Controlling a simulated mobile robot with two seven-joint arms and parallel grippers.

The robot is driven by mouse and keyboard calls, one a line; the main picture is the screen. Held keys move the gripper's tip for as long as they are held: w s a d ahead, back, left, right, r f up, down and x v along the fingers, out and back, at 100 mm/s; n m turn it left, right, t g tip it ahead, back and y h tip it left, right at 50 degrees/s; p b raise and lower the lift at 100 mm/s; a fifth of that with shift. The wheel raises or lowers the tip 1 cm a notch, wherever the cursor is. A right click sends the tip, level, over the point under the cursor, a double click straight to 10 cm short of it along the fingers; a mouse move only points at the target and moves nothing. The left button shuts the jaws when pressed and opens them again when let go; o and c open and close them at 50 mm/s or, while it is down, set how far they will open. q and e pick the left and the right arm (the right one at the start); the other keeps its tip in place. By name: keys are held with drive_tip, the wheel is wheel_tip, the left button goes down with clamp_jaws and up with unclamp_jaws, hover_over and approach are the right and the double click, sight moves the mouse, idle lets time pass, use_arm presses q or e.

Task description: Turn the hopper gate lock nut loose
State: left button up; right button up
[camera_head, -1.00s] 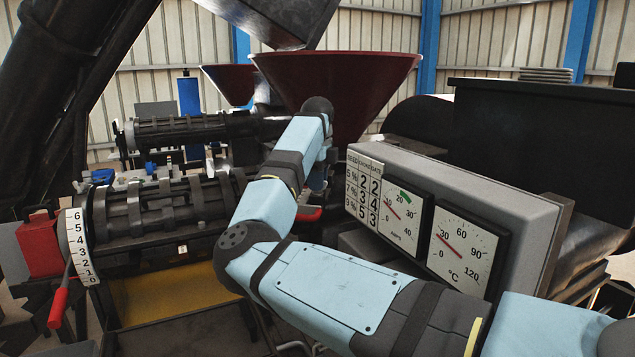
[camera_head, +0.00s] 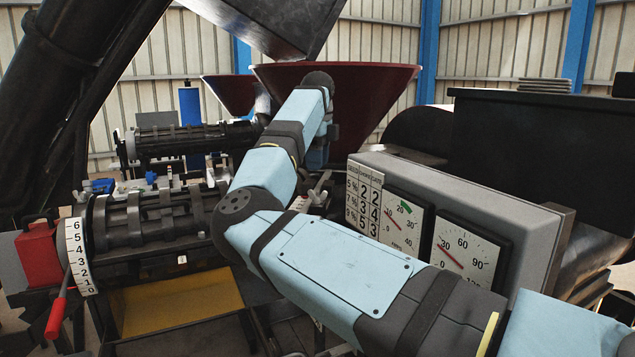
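The dark red hopper (camera_head: 375,95) stands at the upper centre, its wide funnel partly hidden behind my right arm. My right arm comes in from the lower right, and its wrist bends down in front of the hopper. My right gripper (camera_head: 318,162) is at the end of this wrist, below the funnel. Its fingers are too small and covered to read. Small grey metal parts (camera_head: 321,190) and a pale marked plate (camera_head: 300,203) show just below it. I cannot make out the gate lock nut; the arm covers much of that area. My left gripper is out of view.
A gauge box (camera_head: 462,205) with dials and a table of numbers stands close to the right of my arm. The black press barrel (camera_head: 155,220) lies at left, with a numbered scale (camera_head: 78,255), a red-handled lever (camera_head: 56,318) and a yellow tray (camera_head: 180,302).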

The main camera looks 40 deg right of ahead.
sight(317, 190)
wheel_tip(317, 190, up, 6)
drive_tip(key=shift+f, duration=0.1)
idle(0.9)
